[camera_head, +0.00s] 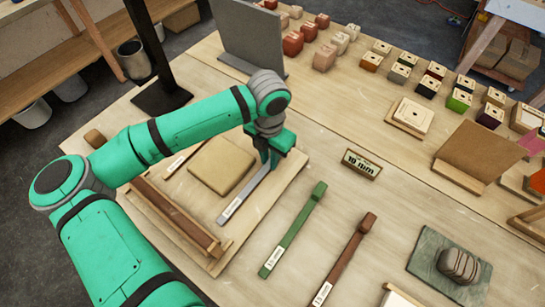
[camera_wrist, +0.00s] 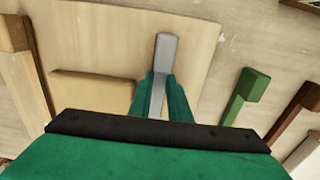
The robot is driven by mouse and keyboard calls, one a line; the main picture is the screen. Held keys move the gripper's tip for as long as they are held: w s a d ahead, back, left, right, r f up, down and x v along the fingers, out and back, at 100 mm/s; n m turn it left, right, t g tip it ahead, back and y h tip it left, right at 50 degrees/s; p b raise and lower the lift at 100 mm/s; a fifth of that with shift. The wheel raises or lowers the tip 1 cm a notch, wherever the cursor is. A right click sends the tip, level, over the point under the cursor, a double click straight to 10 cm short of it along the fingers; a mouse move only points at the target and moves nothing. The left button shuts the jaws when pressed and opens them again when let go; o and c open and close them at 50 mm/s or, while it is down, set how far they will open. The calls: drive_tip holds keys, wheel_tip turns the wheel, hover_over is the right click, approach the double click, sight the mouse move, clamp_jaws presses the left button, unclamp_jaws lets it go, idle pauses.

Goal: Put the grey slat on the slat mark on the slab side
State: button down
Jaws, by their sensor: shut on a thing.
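The grey slat (camera_head: 246,193) lies along the right side of the tan slab (camera_head: 222,167), with a narrow gap between them, on or just above the pale board (camera_head: 286,184). A white label is at its near end. My gripper (camera_head: 268,165) is shut on the slat near its far end. In the wrist view my gripper's green fingers (camera_wrist: 163,98) flank the grey slat (camera_wrist: 166,52), and its end sticks out past them. The slab (camera_wrist: 92,92) is left of the fingers there. I cannot make out the slat mark; the slat or gripper may cover it.
A green slat (camera_head: 294,230) and a brown slat (camera_head: 343,260) lie right of the board. A "10 mm" sign (camera_head: 361,164) stands behind them. A brown wooden rail (camera_head: 178,213) lies left of the slab. A grey upright panel (camera_head: 247,35) stands at the back.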

drive_tip(key=c, duration=1.9)
unclamp_jaws()
drive_tip(key=shift+f, duration=0.1)
drive_tip(key=shift+c, duration=0.2)
wheel_tip(320, 180, up, 12)
